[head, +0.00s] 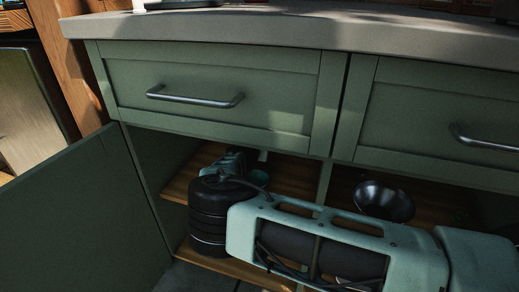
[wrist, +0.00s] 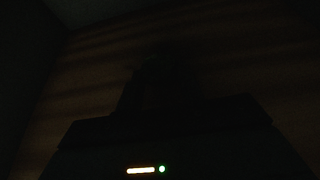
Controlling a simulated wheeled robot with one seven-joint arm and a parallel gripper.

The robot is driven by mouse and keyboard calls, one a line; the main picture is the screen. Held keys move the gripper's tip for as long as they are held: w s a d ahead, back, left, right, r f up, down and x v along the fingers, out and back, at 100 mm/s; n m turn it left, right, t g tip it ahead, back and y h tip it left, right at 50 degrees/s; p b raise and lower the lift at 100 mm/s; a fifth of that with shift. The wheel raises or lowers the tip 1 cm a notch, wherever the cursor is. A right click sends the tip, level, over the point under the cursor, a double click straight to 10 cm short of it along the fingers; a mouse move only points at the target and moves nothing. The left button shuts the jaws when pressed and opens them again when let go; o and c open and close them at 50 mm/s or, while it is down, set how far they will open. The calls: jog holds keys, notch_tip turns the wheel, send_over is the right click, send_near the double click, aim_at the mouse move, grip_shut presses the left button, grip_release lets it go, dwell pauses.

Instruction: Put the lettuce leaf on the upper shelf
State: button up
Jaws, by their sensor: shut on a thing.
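The upper shelf (head: 290,177) is a wooden board inside the open green cabinet, below the drawer, in the head view. My gripper (head: 236,160) reaches in over this shelf and is partly hidden by my own arm. In the wrist view my gripper (wrist: 165,95) is only a dark outline against dim wood. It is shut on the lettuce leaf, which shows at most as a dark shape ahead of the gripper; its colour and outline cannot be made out. Whether the leaf touches the shelf cannot be told.
An open green door (head: 80,215) stands at the left. A lower shelf (head: 255,272) lies beneath. A dark bowl (head: 384,200) sits in the right compartment, past a divider. A drawer with a metal handle (head: 195,97) and a grey worktop (head: 260,28) are above the opening.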

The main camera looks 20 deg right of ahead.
jog(key=shift+f, duration=0.1)
jog(key=o, duration=1)
jog(key=shift+o, duration=0.2)
jog(key=shift+s+a+r, duration=0.1)
jog(key=shift+r, duration=0.1)
jog(key=p+v, duration=0.4)
jog(key=v, duration=0.7)
jog(key=shift+s+a, duration=0.2)
jog(key=shift+s, duration=0.1)
